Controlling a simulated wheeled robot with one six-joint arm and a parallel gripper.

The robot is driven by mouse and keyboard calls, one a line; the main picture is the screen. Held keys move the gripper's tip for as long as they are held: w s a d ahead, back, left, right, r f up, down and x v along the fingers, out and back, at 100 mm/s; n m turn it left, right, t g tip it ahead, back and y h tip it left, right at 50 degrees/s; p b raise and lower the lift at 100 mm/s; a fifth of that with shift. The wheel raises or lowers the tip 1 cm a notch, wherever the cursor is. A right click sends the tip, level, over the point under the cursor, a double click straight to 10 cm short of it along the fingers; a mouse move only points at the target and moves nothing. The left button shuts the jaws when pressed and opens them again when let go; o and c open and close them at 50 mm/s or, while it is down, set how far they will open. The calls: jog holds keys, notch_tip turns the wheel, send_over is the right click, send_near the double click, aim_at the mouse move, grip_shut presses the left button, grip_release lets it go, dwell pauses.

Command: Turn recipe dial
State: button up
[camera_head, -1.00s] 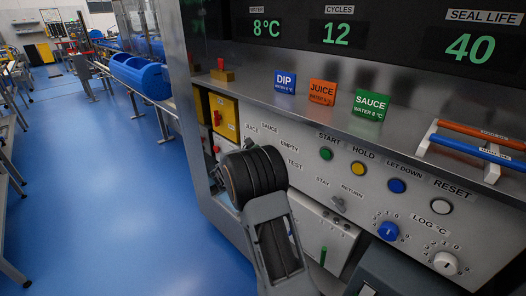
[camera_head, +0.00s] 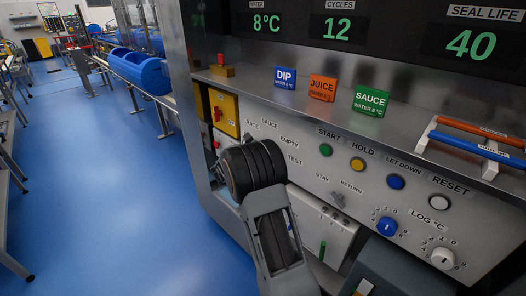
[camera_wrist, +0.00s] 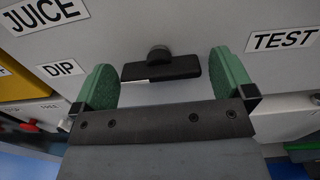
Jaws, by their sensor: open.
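The recipe dial (camera_wrist: 160,66) shows in the wrist view as a dark bar-shaped knob on a round hub on the grey panel. Its bar lies nearly level, with a pale mark at its left end. My gripper (camera_wrist: 165,82) is open, with one green finger on each side of the dial and a gap to both. Labels DIP (camera_wrist: 62,69), JUICE (camera_wrist: 45,12) and TEST (camera_wrist: 283,39) surround it. In the head view my dark arm covers the dial and my fingers.
In the head view, coloured buttons such as the green START button (camera_head: 326,149) and a blue knob (camera_head: 387,226) sit right of my arm. A ledge (camera_head: 330,115) with DIP, JUICE and SAUCE blocks juts out above. Blue floor (camera_head: 120,210) is clear at left.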

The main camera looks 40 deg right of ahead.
jog(key=s+a, duration=0.2)
jog(key=a, duration=1.1)
jog(key=shift+s+a+b, duration=0.25)
jog(key=shift+a+b, duration=0.1)
jog(key=shift+b, duration=0.1)
